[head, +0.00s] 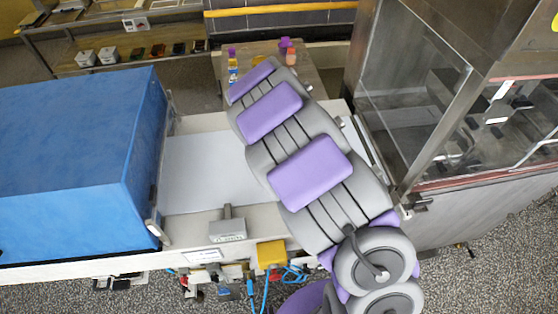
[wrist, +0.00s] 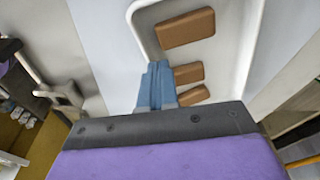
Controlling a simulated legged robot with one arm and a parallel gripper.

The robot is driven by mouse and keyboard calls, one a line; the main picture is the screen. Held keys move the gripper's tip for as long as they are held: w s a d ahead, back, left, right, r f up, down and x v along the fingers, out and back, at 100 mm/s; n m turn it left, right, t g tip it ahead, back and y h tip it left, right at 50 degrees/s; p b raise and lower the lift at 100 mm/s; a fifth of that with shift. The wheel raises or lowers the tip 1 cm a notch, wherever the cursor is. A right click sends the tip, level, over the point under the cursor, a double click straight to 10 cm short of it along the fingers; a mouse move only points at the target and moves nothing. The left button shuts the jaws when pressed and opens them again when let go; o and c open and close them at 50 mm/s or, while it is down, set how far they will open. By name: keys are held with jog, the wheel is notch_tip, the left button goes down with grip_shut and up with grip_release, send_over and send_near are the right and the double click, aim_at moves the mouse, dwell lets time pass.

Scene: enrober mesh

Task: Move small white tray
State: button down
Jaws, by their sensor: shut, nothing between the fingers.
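In the wrist view a small white tray (wrist: 231,45) with a raised rim and rounded corners lies on a pale surface. Three brown bars are visible on it: one bar (wrist: 185,28) at the top, and two smaller-looking ones (wrist: 189,73) lower down beside my fingers. My gripper (wrist: 158,68) has blue fingers, which are shut with nothing between them. They appear over the tray's lower left part; I cannot tell whether they touch it. In the head view my arm hides the tray and my gripper.
In the head view a pale conveyor belt (head: 205,172) runs between a blue machine housing (head: 75,150) on the left and a glass-sided cabinet (head: 415,105) on the right. A small wooden table (head: 312,82) with bottles stands behind. Shelves (head: 140,66) line the back left.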

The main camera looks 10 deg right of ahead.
jog(key=d, duration=0.2)
jog(key=w+d, duration=0.1)
jog(key=d, duration=0.1)
jog(key=w+d+f+b, duration=0.1)
jog(key=d, duration=0.1)
jog(key=shift+d, duration=0.3)
jog(key=shift+s+f, duration=0.25)
jog(key=shift+f, duration=0.05)
